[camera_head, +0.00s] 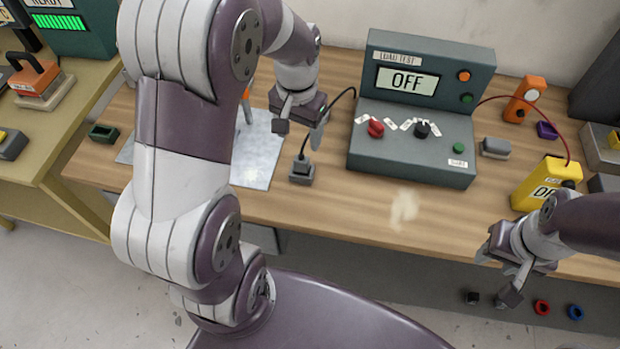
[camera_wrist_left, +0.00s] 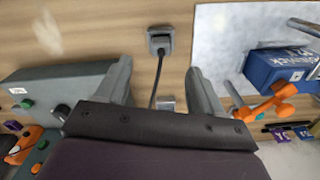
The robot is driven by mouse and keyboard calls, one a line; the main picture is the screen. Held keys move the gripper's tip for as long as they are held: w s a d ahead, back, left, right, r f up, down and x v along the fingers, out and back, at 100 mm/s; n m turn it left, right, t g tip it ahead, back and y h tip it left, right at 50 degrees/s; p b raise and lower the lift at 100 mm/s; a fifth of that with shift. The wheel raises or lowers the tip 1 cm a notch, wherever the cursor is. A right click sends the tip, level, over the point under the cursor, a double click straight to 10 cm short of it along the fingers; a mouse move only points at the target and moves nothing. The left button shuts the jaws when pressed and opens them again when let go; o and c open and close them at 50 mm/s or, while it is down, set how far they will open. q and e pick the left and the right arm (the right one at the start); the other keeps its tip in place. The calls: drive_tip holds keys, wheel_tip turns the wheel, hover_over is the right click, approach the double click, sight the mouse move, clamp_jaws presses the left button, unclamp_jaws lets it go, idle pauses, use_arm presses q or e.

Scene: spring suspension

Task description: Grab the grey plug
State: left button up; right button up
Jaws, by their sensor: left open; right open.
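The grey plug (camera_head: 302,168) is a small dark grey block on the wooden table, with a black cable leading up from it. It also shows in the left wrist view (camera_wrist_left: 160,40), beyond my fingertips and roughly midway between them. My left gripper (camera_head: 300,127) is open and empty, above the table and just behind the plug in the head view. Its two fingers frame the cable in the left wrist view (camera_wrist_left: 159,68). My right gripper (camera_head: 498,276) is open and empty by the table's front edge, at the right, far from the plug.
The grey-green test box (camera_head: 410,140) reading OFF stands right of the plug. A metal plate (camera_head: 255,172) lies to its left. A yellow meter (camera_head: 540,185) with a red cable stands at the right. The table front between plug and meter is clear. A blue block (camera_wrist_left: 275,68) sits on the plate.

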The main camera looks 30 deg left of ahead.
sight(301, 156)
use_arm(q)
drive_tip(key=f, duration=0.2)
drive_tip(key=w+f, duration=0.1)
drive_tip(key=f, duration=0.3)
drive_tip(key=shift+w+a+f, duration=0.1)
drive_tip(key=shift+w+a, duration=0.05)
drive_tip(key=shift+a, duration=0.1)
drive_tip(key=shift+f, duration=0.3)
wheel_tip(301, 156, down, 5)
drive_tip(key=shift+w+f+p, duration=0.1)
drive_tip(key=shift+p, duration=0.3)
drive_tip(key=shift+s, duration=0.2)
drive_tip(key=shift+c, duration=1.2)
drive_tip(key=c, duration=0.8)
